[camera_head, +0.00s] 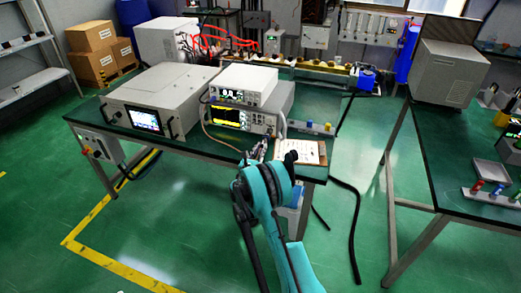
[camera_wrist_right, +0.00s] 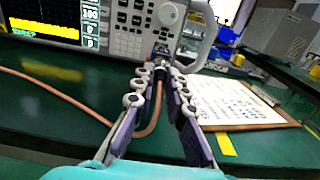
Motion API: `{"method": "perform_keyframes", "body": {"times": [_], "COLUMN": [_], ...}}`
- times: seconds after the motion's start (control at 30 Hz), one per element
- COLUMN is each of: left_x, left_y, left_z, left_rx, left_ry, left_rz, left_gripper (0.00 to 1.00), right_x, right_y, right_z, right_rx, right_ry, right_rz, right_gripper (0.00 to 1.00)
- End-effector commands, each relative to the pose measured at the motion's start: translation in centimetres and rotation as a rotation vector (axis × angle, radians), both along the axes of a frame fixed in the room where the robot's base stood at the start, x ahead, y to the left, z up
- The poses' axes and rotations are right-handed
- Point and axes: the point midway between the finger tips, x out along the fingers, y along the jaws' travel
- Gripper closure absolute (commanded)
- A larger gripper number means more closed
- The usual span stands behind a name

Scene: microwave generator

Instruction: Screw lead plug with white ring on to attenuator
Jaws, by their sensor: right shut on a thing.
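My right gripper (camera_wrist_right: 160,66) is shut on the plug end of an orange-brown lead (camera_wrist_right: 150,122). The fingertips are right at a small metal connector (camera_wrist_right: 161,50), apparently the attenuator, on the lower front of the instrument with the yellow screen (camera_head: 236,117). Whether plug and connector touch or are threaded cannot be told. In the head view my right gripper (camera_head: 261,150) is small and dark in front of that instrument. My left gripper is not in view.
A clipboard with a paper (camera_wrist_right: 238,101) lies right of the gripper. The lead runs left across the green table (camera_wrist_right: 60,125). A second instrument (camera_head: 246,84) is stacked on top, and a large grey unit (camera_head: 180,95) stands left. An instrument handle (camera_wrist_right: 202,35) rises close to the right finger.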

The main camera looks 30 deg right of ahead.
Motion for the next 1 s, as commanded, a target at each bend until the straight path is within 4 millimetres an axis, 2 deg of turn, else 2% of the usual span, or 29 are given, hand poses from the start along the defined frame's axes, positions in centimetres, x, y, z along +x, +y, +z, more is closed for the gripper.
{"method": "perform_keyframes", "body": {"times": [0.77, 0.8, 0.87, 1.0], "left_x": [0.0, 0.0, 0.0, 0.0], "left_y": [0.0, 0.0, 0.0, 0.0], "left_z": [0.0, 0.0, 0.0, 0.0], "left_rx": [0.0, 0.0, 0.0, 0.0], "left_ry": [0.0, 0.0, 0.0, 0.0], "left_rz": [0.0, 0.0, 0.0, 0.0], "left_gripper": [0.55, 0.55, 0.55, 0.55], "right_x": [1.0, 1.0, 0.9, 0.9], "right_y": [-1.1, -1.1, -1.1, -1.1], "right_z": [0.0, 0.0, 0.0, 0.0], "right_rx": [0.0, 0.0, 0.0, 0.0], "right_ry": [0.0, 0.0, 0.0, 0.0], "right_rz": [0.0, 0.0, 0.0, 0.0], "right_gripper": [1.0, 0.77, 0.63, 0.63]}}
